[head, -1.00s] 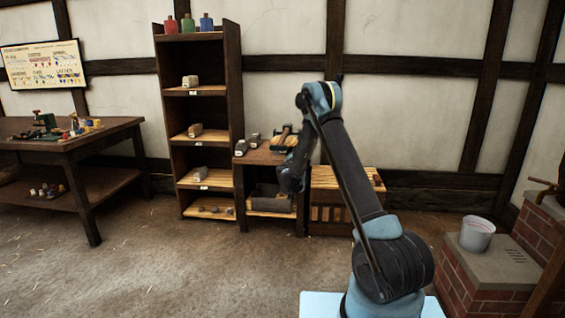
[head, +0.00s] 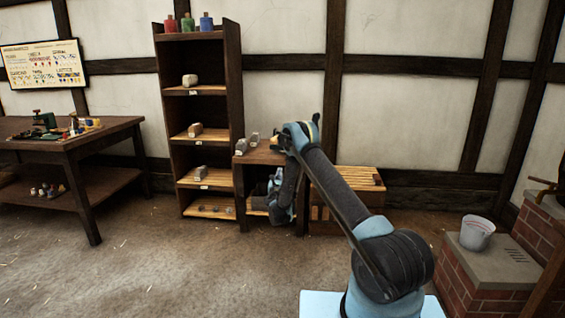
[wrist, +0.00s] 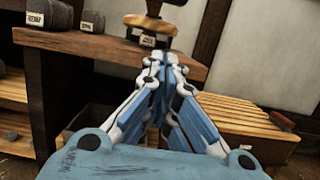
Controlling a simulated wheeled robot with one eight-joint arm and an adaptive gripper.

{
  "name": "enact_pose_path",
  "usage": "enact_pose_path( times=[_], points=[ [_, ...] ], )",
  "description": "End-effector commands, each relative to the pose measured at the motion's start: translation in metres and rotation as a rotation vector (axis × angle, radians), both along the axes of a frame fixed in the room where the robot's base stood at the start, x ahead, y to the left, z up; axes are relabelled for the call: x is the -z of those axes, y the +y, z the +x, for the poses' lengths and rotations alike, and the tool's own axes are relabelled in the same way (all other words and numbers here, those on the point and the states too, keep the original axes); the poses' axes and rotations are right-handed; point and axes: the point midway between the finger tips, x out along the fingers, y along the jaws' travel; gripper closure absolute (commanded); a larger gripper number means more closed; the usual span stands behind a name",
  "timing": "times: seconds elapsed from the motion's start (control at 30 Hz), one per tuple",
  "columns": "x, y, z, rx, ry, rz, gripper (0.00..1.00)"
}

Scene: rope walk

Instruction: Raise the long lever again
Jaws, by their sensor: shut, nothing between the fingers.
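My gripper (wrist: 166,72) is shut and empty in the wrist view, its fingers meeting just below a round wooden-topped device (wrist: 150,28). That device has a label and a dark upright piece cut off by the picture's top edge. It stands on the small table (wrist: 95,47). A dark reddish knob (wrist: 283,119) shows at the right, over a slatted wooden box (wrist: 240,122). I cannot tell for certain which part is the long lever.
Labelled grey blocks (wrist: 90,22) stand on the small table left of the device. A tall shelf (head: 233,95) is left of the table. A workbench (head: 75,140) stands further left. A bucket (head: 477,234) sits on brickwork at the right. The floor in front is clear.

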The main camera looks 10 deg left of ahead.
Motion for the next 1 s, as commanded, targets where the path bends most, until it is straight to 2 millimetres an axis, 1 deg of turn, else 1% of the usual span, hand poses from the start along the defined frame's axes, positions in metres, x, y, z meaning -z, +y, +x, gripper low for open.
enact_pose_path(
  times=[0.17, 0.27, 0.73, 0.8, 1.0],
  points=[
    [-0.002, 0.000, 0.008, 0.001, 0.000, 0.000, 1.00],
    [-0.005, -0.001, 0.021, 0.000, 0.000, 0.000, 1.00],
    [-0.023, -0.005, 0.100, 0.002, 0.000, 0.000, 1.00],
    [-0.035, -0.004, 0.098, 0.000, 0.000, 0.001, 1.00],
    [-0.055, -0.004, 0.098, 0.001, 0.000, 0.001, 1.00]
  ],
)
